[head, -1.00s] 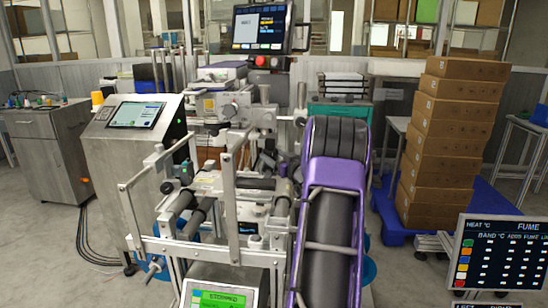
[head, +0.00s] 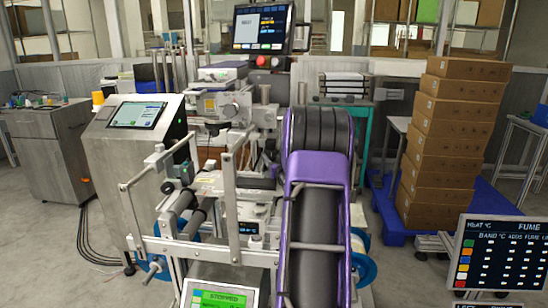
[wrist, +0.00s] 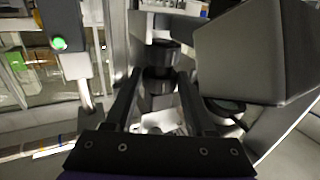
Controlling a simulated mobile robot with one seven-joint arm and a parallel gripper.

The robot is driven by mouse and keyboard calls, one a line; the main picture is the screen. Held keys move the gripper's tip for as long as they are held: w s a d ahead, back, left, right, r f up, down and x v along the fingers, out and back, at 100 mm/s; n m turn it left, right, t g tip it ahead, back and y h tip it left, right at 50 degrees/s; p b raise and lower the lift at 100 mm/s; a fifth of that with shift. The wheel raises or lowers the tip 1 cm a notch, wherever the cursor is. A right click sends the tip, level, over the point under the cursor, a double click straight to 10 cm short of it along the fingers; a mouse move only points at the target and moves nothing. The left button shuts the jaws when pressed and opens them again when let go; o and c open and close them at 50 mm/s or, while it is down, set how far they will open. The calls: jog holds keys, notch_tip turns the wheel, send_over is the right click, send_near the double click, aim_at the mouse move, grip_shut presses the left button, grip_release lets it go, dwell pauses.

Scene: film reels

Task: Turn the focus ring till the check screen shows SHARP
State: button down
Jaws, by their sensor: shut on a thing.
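In the wrist view my gripper (wrist: 159,74) has its two dark fingers on either side of a black ribbed cylinder, which looks like the focus ring (wrist: 160,86). The fingers are shut on it. A wider black cylinder part (wrist: 160,55) sits just beyond. In the head view the gripper and the ring are hidden behind my purple arm. A dark monitor (head: 262,28) stands high at the back with small blue and yellow text. I cannot read SHARP on any screen, and cannot tell which one is the check screen.
A green display (head: 220,299) at the bottom reads STOPPED. A metal cabinet with a touch panel (head: 136,115) stands left. Stacked cartons (head: 452,150) stand on a blue pallet at right, beside a HEAT and FUME panel (head: 503,255). A large dark box (wrist: 255,55) is close right of my fingers.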

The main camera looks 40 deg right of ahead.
jog(key=shift+w+a+r+m+g+h, duration=0.15)
jog(key=shift+m+g+h, duration=0.45)
jog(key=shift+h, duration=0.3)
jog(key=shift+w+a+f+m+g+h, duration=0.15)
jog(key=shift+m+g+h, duration=0.35)
jog(key=shift+m+h, duration=0.3)
jog(key=shift+s, duration=0.1)
jog(key=c, duration=0.5)
grip_release()
jog(key=v, duration=1.7)
jog(key=shift+s+a, duration=0.1)
jog(key=shift+a, duration=0.15)
